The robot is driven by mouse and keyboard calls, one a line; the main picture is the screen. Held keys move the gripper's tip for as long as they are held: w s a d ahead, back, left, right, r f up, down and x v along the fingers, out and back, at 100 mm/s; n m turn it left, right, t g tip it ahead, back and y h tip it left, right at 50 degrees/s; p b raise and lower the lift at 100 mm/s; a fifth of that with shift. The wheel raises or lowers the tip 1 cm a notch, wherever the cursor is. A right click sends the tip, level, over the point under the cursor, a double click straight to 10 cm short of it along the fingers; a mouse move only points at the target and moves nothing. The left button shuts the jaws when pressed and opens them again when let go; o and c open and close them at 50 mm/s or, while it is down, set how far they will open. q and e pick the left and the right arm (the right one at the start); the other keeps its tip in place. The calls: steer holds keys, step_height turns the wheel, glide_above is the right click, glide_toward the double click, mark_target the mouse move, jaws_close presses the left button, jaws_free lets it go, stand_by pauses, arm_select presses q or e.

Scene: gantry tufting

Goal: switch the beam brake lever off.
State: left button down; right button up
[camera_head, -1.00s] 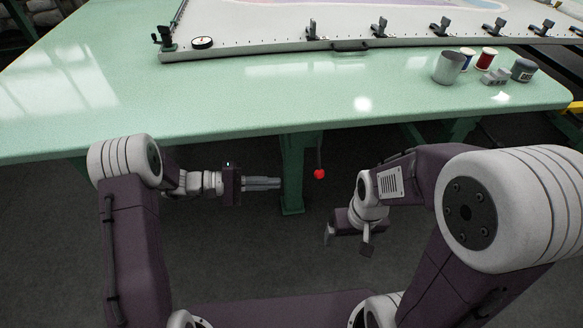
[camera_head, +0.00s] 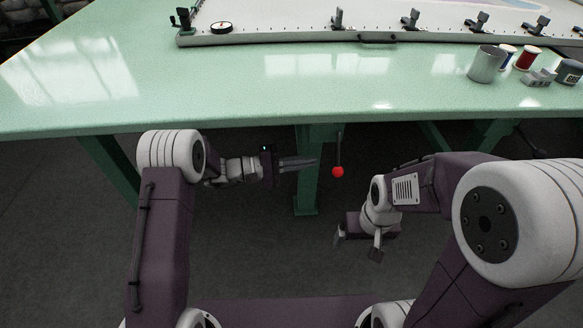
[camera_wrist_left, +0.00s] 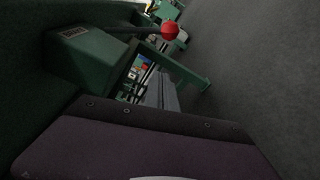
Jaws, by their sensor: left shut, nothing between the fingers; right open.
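The beam brake lever (camera_head: 338,171) is a thin dark rod with a red ball at its end. It hangs down below the table's front edge, beside a green leg. In the left wrist view its red ball (camera_wrist_left: 169,30) shows at the upper middle, on a dark rod from a green housing (camera_wrist_left: 88,52). My left gripper (camera_head: 315,162) is shut and empty, its fingers pointing right, a short gap left of the red ball. In the left wrist view its fingers (camera_wrist_left: 162,92) lie below the ball. My right gripper (camera_head: 357,245) is open and empty, lower and to the right of the lever.
The green table (camera_head: 230,95) spans the view above my arms. A white frame (camera_head: 300,36) with several black clamps lies on it. A metal cup (camera_head: 487,64), spools and small items stand at the right. A green leg (camera_head: 306,185) stands behind my left fingertips. The floor below is clear.

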mark_target(338, 154)
arm_select(q)
steer(key=s+d, duration=0.1)
steer(key=d, duration=0.1)
steer(key=s+d+r+b, duration=0.1)
steer(key=s+d, duration=0.1)
steer(key=shift+s+b, duration=0.1)
steer(key=shift+b, duration=0.2)
arm_select(e)
step_height(338, 154, down, 2)
steer(key=shift+f, duration=0.15)
arm_select(q)
steer(key=shift+r, duration=0.1)
steer(key=s+r+n+g+p, duration=0.1)
steer(key=s+r+n+p, duration=0.5)
steer(key=p, duration=1)
steer(key=shift+s+r+n+g+y, duration=0.35)
steer(key=shift+r+n, duration=0.2)
steer(key=shift+n, duration=1.35)
arm_select(e)
step_height(338, 154, up, 16)
steer(key=shift+s+r, duration=0.15)
steer(key=shift+r, duration=0.05)
arm_select(q)
steer(key=shift+d+r, duration=0.1)
steer(key=shift+w, duration=0.1)
